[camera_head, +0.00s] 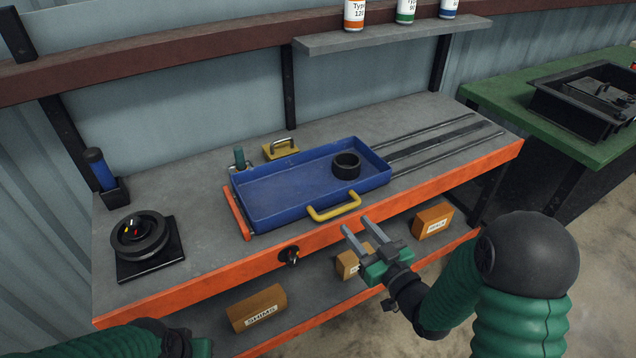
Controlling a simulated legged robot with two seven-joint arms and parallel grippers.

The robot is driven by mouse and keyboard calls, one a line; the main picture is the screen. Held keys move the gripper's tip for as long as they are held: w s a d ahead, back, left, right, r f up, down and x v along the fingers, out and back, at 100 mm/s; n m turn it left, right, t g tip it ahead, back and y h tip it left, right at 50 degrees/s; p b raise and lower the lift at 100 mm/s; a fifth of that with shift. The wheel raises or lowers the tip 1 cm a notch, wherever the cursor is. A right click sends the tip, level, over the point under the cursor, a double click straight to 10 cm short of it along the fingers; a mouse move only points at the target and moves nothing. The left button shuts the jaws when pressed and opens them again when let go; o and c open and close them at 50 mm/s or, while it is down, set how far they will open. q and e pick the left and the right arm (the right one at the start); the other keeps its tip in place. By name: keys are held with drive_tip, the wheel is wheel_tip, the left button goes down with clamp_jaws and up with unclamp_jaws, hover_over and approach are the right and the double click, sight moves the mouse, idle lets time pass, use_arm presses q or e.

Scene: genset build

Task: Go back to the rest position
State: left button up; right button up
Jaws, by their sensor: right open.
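My right gripper (361,236) is open and empty. Its two grey fingers point up and left, in front of the bench's orange front edge, just below the blue tray's yellow handle (334,207). I see no contact with the handle, though the exact gap is hard to judge. My left arm (120,343) shows only in part at the bottom left. Its gripper fingers do not show.
A blue tray (270,207) holding a black ring (346,165) sits on the grey bench (195,215). A black round fixture (139,235) stands at left. Labelled boxes, one marked SHIMS (257,307), lie on the lower shelf. A green table (540,110) stands at right.

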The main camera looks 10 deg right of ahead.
drive_tip(key=shift+a, duration=0.1)
drive_tip(key=s+d+f+m+g+h+p, duration=0.1)
drive_tip(key=s+m+g+h+p, duration=0.3)
drive_tip(key=s+g+p, duration=0.5)
drive_tip(key=s+d+g+h, duration=0.1)
drive_tip(key=s+g, duration=0.4)
drive_tip(key=s, duration=0.6)
drive_tip(key=shift+s+d+h, duration=0.15)
drive_tip(key=shift+d+h, duration=0.05)
drive_tip(key=shift+h, duration=0.4)
